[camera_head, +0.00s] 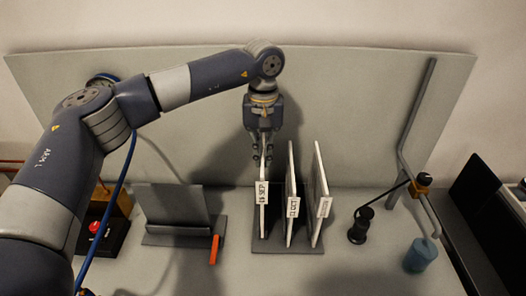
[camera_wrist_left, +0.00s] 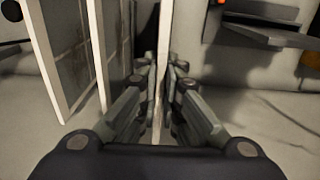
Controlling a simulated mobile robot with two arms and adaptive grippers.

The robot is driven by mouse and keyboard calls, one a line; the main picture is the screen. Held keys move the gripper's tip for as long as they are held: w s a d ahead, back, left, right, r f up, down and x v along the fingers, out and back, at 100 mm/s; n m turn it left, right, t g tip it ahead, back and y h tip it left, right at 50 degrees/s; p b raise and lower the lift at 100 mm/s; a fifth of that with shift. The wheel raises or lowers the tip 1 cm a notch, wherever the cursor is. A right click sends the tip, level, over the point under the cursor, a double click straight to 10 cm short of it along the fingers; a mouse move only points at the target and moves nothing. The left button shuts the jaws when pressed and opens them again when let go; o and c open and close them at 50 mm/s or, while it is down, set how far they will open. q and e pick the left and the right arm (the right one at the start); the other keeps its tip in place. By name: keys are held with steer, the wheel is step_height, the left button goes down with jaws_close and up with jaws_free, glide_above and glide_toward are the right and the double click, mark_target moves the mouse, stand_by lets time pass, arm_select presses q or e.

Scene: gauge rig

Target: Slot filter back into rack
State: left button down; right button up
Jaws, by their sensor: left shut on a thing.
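My left gripper (camera_head: 263,150) comes down from above and is shut on the leftmost white panel filter (camera_head: 262,208), which carries a label. In the left wrist view the fingers (camera_wrist_left: 160,95) close on both faces of this thin filter (camera_wrist_left: 162,60). The filter stands upright at the left end of the grey rack (camera_head: 287,246). I cannot tell how deep its lower edge sits. Two more labelled filters, a middle one (camera_head: 291,195) and a right one (camera_head: 318,195), stand in the rack, leaning slightly. My right gripper is not in view.
Left of the rack stands a dark grey plate on a base (camera_head: 175,215) with an orange lever (camera_head: 214,249). A red button box (camera_head: 96,230) is farther left. Right of the rack are a black knob-like part (camera_head: 361,226) and a teal cylinder (camera_head: 420,255). A grey panel (camera_head: 350,110) rises behind.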

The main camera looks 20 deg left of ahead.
arm_select(q)
steer(key=shift+f+b, duration=1.6)
steer(key=shift+f, duration=0.95)
steer(key=c, duration=1.7)
jaws_free()
step_height(320, 180, up, 12)
steer(key=shift+r, duration=0.1)
